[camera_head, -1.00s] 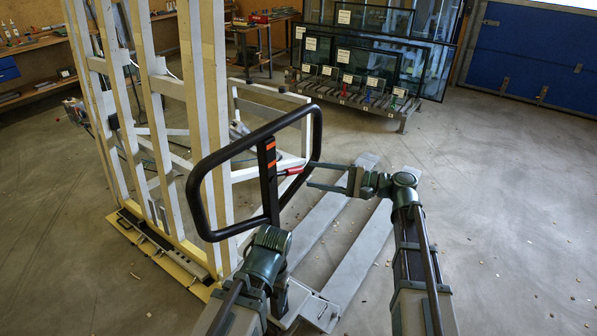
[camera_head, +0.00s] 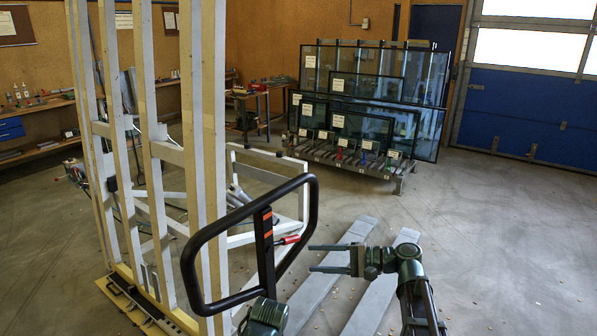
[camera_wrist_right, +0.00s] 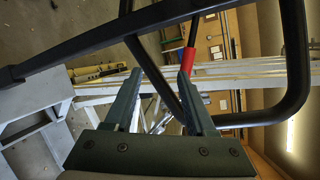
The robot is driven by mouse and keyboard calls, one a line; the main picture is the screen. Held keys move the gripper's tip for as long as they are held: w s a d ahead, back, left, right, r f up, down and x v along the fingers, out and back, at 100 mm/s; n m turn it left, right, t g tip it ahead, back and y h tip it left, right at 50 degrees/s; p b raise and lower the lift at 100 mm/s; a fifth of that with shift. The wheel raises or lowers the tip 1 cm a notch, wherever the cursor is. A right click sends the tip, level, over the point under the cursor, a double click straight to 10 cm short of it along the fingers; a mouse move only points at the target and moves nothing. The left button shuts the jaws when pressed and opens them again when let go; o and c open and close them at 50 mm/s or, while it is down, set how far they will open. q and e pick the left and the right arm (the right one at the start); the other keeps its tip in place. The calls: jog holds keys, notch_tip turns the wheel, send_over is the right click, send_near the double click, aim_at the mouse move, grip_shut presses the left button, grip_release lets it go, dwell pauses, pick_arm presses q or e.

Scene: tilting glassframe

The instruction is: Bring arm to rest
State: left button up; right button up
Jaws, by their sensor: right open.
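My right gripper (camera_head: 312,258) is open, with its two fingers pointing left towards the black loop handle (camera_head: 190,262). A red-gripped lever (camera_head: 290,239) is just beyond the fingertips in the head view. In the right wrist view, the open fingers of my right gripper (camera_wrist_right: 160,82) have nothing between them that they hold. The red lever grip (camera_wrist_right: 188,60) appears close to the right-hand fingertip there; I cannot tell whether they touch. Part of my left arm (camera_head: 265,316) shows at the bottom edge; its gripper cannot be seen.
A tall pale frame (camera_head: 213,150) with a yellow base stands at left. Two grey forks (camera_head: 375,300) lie low near my right arm. The floor at right is clear.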

jog(key=s+a+f+n+g+h, duration=0.3)
jog(key=s+a+f+h, duration=0.1)
jog(key=s+f, duration=0.3)
jog(key=s+a+f+n+g+h, duration=0.2)
jog(key=s+a+f+n+h, duration=0.15)
jog(key=s+f, duration=0.25)
jog(key=s+d+f+n+h+p, duration=0.1)
jog(key=s+d+f+n+h, duration=0.3)
jog(key=s+h, duration=0.3)
jog(key=shift+s+d+n+h, duration=0.45)
jog(key=shift+n+h, duration=0.1)
jog(key=shift+h, duration=0.6)
